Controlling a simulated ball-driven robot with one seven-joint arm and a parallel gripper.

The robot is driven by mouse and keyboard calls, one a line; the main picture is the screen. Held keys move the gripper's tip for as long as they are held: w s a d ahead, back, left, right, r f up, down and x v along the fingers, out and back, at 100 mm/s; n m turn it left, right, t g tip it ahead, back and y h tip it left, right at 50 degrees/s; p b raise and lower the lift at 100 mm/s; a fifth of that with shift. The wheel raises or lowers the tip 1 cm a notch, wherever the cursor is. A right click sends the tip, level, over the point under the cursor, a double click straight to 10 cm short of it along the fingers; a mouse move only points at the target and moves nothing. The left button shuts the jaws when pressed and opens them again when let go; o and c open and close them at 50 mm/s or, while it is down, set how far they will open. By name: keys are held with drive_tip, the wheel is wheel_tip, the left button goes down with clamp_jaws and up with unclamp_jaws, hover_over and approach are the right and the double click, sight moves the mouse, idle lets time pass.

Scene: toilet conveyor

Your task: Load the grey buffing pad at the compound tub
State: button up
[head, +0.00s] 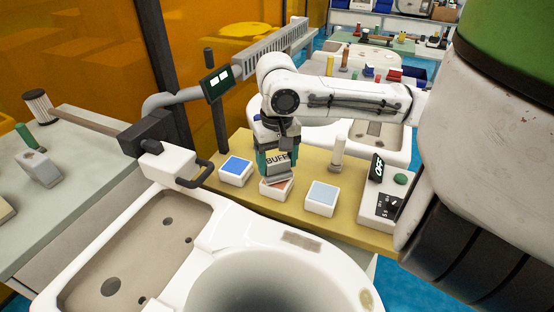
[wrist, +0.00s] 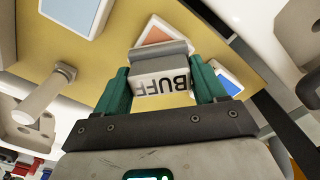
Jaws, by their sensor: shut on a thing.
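My gripper (head: 276,158) is shut on a white block marked BUFF (wrist: 162,84), with a green finger on each side. The grey buffing pad (wrist: 160,56) is on the far end of this block and faces down in the head view (head: 276,172). The pad is at the middle compound tub (head: 268,193), a white square tub with orange-brown compound (wrist: 160,33). The pad covers part of the compound. I cannot tell whether they touch.
A blue-filled tub (head: 235,172) stands left and a pale-blue-filled tub (head: 321,198) right on the yellow bench (head: 345,226). A toilet (head: 215,235) is in front.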

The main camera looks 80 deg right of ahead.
sight(277, 159)
drive_tip(key=shift+f, duration=0.55)
idle(1.7)
wheel_tip(277, 159, up, 7)
drive_tip(key=p, duration=0.7)
drive_tip(key=shift+r, duration=0.15)
idle(0.8)
